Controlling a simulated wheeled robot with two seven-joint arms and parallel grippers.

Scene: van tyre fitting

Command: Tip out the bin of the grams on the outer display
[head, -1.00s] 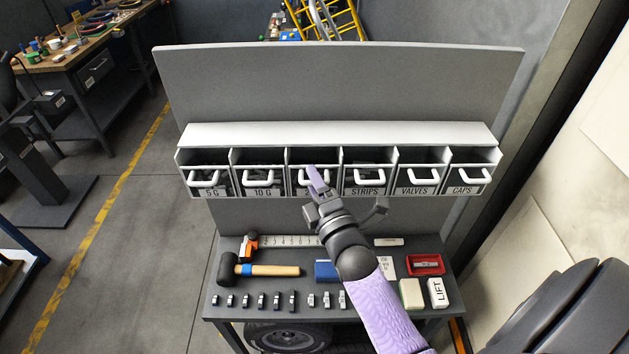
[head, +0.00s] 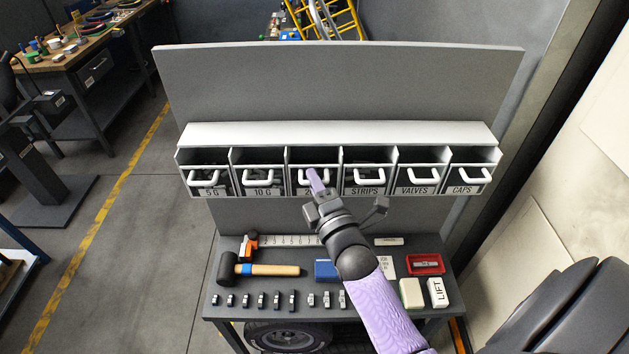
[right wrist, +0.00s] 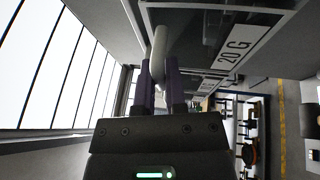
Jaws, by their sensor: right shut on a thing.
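A row of bins hangs on a grey panel, with the 5 G bin (head: 209,190), the 10 G bin (head: 263,191) and a third bin (head: 300,190) at the left. The third bin's label is mostly hidden by my gripper in the head view; in the right wrist view its label (right wrist: 235,48) reads 20 G. My right gripper (head: 316,180) is at the third bin's front, shut on its white handle (right wrist: 159,55), which stands between the two fingers in the right wrist view. No display showing grams is in view. My left gripper is not in view.
The STRIPS bin (head: 367,190), VALVES bin (head: 417,190) and CAPS bin (head: 463,189) are to the right. Below, a bench (head: 260,313) holds a mallet (head: 265,270), a row of small weights, a red tray (head: 425,264) and a LIFT box (head: 438,292).

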